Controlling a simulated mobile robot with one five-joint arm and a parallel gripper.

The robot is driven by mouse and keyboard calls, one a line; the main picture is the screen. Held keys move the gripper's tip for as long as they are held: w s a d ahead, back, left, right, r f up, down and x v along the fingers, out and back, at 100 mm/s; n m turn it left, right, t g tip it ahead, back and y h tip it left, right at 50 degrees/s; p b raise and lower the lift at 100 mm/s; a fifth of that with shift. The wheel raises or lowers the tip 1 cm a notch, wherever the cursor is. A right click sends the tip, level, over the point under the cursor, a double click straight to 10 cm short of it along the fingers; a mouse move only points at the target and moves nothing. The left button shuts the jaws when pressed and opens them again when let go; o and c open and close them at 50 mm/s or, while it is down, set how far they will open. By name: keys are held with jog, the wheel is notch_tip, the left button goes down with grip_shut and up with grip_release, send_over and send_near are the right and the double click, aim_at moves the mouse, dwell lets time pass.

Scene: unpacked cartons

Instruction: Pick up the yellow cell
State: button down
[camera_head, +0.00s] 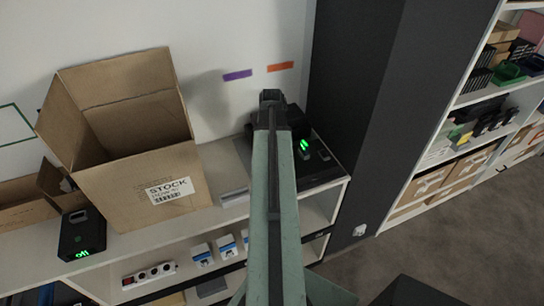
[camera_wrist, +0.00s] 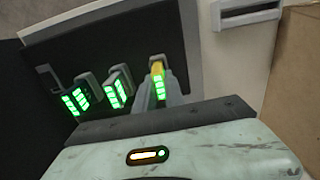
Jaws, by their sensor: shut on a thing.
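The yellow cell (camera_wrist: 157,68) is in the wrist view, at the right end of a row of cells on a dark panel. It has a yellow top and a green lit bar display. My gripper (camera_wrist: 161,86) is shut on it, with a grey finger on each side. I cannot tell whether the cell is still seated or slightly raised. In the head view my gripper (camera_head: 271,98) is at the far end of my arm, over the dark panel (camera_head: 322,172), and the yellow cell is hidden there.
Two grey cells with green bars, a nearer one (camera_wrist: 117,88) and a farther one (camera_wrist: 75,100), stand to the left. An open carton (camera_head: 150,175) stands on the shelf to the left. A dark device (camera_head: 82,235) sits beside it. A dark column (camera_head: 375,100) rises at the right.

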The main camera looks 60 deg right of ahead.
notch_tip(320, 180, up, 10)
jog(key=p, duration=1)
jog(key=shift+f, duration=0.1)
